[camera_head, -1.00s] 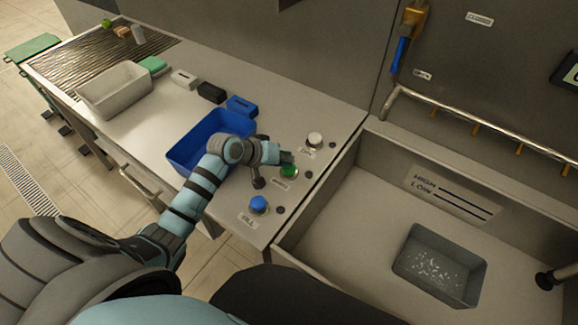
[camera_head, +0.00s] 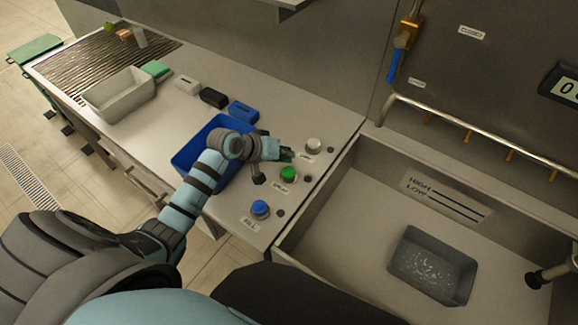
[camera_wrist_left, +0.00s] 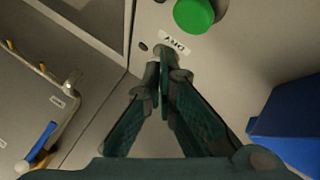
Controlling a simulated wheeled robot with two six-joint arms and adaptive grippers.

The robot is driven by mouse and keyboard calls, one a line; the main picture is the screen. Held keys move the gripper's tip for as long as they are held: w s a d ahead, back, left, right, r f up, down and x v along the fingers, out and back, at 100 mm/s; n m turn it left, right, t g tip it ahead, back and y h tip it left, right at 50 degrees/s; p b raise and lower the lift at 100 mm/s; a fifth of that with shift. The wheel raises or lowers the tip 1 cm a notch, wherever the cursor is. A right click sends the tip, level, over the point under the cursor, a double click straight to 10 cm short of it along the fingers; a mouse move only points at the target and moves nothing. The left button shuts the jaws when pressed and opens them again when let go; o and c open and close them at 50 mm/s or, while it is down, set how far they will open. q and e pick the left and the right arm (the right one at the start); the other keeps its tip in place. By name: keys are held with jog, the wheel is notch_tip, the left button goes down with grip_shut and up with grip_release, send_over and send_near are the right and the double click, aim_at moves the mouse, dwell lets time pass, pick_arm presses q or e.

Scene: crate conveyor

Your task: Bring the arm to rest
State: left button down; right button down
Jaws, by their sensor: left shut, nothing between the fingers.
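My left arm reaches in from the left over the blue bin (camera_head: 184,158) in the head view. My left gripper (camera_head: 288,155) is shut and empty, just above the counter between the green button (camera_head: 289,174) and the white button (camera_head: 313,146). In the left wrist view, the closed fingers (camera_wrist_left: 164,70) point toward a small label, and the green button (camera_wrist_left: 194,14) is beyond them. I cannot tell whether the fingertips touch the counter. My right gripper is in neither view.
A blue button (camera_head: 261,208) is at the counter's front. Right of the counter is a basin (camera_head: 340,215) holding a grey crate (camera_head: 408,240) with pale specks inside. A white bin (camera_head: 122,100) and blue, black and white blocks stand at left and back. A pipe rail (camera_head: 470,135) runs along the wall.

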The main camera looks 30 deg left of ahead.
pick_arm(q)
notch_tip(320, 180, up, 2)
jog(key=shift+r, duration=0.1)
jog(key=shift+s, duration=0.1)
dwell(0.3)
